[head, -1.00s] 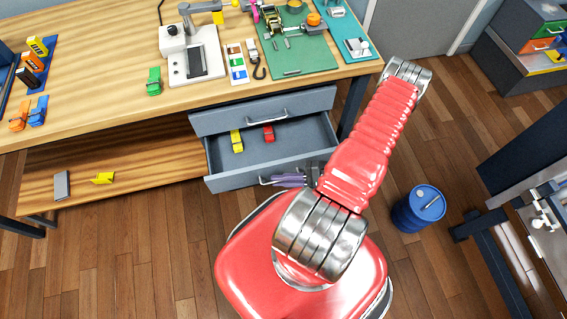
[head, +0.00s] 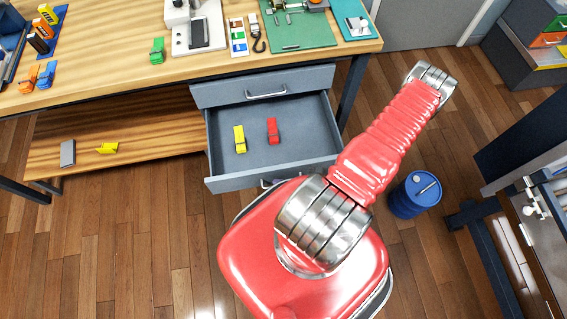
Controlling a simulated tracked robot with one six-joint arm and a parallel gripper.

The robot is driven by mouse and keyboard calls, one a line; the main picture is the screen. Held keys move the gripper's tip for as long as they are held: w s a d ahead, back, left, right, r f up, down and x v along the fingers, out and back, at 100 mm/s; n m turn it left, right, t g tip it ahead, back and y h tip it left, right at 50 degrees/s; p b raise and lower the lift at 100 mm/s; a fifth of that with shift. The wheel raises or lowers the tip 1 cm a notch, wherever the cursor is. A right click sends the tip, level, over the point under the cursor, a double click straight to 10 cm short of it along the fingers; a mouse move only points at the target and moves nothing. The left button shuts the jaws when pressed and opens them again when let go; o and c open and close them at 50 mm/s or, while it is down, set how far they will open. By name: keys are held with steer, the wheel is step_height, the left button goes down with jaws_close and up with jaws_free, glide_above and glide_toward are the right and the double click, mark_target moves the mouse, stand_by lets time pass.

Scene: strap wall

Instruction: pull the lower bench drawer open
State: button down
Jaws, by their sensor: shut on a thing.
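The lower bench drawer (head: 225,184) is pulled well out from under the workbench, with its grey floor showing. A yellow toy vehicle (head: 240,139) and a red toy vehicle (head: 272,131) lie inside it.
The workbench (head: 110,75) carries a microscope-like device, a green mat and several small toys. A low shelf (head: 130,130) lies left of the drawer. A blue drum (head: 415,195) stands on the floor to the right. The wooden floor at left is clear.

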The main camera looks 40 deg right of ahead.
steer(key=shift+s+a+f, duration=0.1)
steer(key=shift+s+a, duration=0.05)
steer(key=shift+a, duration=0.1)
steer(key=c, duration=2.1)
jaws_free()
steer(key=shift+d, duration=0.15)
steer(key=shift+d, duration=0.1)
steer(key=v, duration=1.3)
steer(key=shift+s+d, duration=0.1)
steer(key=shift+s, duration=0.15)
